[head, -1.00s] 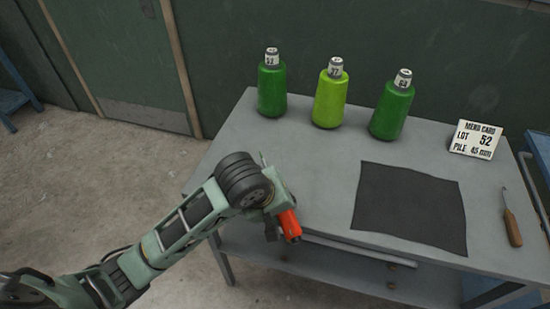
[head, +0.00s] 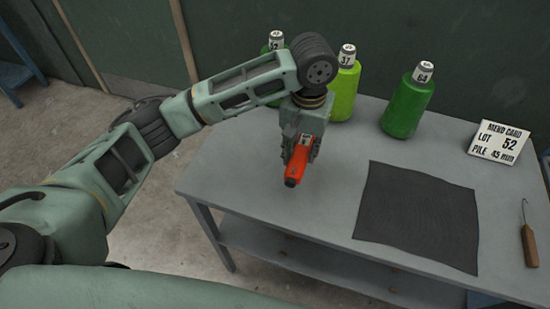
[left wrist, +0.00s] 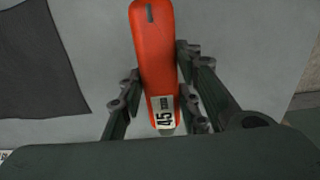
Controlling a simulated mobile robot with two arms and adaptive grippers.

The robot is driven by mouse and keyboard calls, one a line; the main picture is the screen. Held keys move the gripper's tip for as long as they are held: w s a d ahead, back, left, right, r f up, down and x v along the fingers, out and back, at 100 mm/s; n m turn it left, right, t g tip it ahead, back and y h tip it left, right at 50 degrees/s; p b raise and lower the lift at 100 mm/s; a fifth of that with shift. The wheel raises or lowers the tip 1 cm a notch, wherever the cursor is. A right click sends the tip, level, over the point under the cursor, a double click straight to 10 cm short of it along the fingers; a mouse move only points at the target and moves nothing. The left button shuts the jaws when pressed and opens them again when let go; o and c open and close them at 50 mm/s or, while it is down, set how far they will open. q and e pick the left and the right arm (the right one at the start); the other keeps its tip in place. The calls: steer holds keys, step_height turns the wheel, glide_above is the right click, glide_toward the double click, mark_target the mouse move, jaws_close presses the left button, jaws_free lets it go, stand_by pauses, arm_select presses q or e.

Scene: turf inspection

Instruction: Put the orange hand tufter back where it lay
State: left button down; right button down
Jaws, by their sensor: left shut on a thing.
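The orange hand tufter (head: 298,162) is held by my left gripper (head: 298,148) over the left part of the grey table. In the left wrist view the tufter (left wrist: 154,50) lies between the two fingers (left wrist: 158,98), with a white label reading 45 near its lower end. The fingers press on both its sides. Whether the tufter touches the table top is not clear; it looks to be just above it. My right gripper is not in view.
On the grey table (head: 250,185), several green yarn cones stand at the back, including one cone (head: 408,100) labelled 64. A dark mat (head: 418,215) lies right of the gripper. A mend card (head: 499,141) and a wooden-handled hook (head: 528,243) are at the right. The table between gripper and mat is clear.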

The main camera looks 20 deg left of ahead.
arm_select(q)
steer(key=p, duration=0.1)
glide_above(275, 168)
step_height(275, 168, down, 4)
steer(key=shift+f, duration=0.1)
step_height(275, 168, down, 4)
steer(key=shift+a+r+p, duration=0.1)
steer(key=shift+r+p, duration=0.05)
steer(key=shift+p, duration=0.4)
steer(key=c, duration=1.3)
jaws_free()
steer(key=shift+f, duration=0.2)
steer(key=shift+r, duration=0.1)
step_height(275, 168, up, 12)
steer(key=shift+b, duration=1.05)
